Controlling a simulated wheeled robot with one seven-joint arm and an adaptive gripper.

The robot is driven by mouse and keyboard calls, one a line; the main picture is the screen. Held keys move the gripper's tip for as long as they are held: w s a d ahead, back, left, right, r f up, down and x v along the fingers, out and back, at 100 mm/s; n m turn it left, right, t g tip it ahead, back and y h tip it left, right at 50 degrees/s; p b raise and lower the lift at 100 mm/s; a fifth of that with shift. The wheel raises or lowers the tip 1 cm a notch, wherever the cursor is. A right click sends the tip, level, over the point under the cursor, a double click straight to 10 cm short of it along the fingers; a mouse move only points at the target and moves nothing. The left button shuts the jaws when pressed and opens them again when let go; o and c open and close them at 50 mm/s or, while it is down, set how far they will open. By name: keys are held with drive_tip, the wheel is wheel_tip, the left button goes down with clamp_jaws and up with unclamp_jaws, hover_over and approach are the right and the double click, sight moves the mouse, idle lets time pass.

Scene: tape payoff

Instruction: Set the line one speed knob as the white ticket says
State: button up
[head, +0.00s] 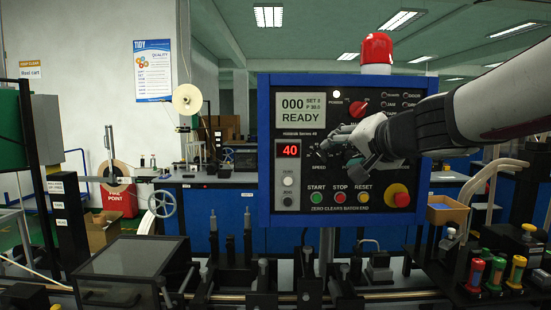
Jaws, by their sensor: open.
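The blue-framed control panel (308,222) stands upright in the middle of the head view. Its red speed display (289,150) reads 40, and the screen (301,109) above reads 000 and READY. The SPEED label shows just right of the red display. My gripper (334,144) is open in front of the panel by this label, reaching in from the right. The speed knob is hidden or blends in with the fingers. I cannot tell whether the fingers touch it. I cannot make out a white ticket.
Green, red and yellow buttons (340,198) and a red emergency stop (399,197) lie below. A red beacon (376,50) tops the panel. Dark fixtures and a lidded box (128,258) crowd the bench in front.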

sight(322, 157)
drive_tip(key=x, duration=0.9)
drive_tip(key=shift+s, duration=0.1)
drive_tip(key=shift+c, duration=0.3)
drive_tip(key=shift+b, duration=0.3)
drive_tip(key=c, duration=1.1)
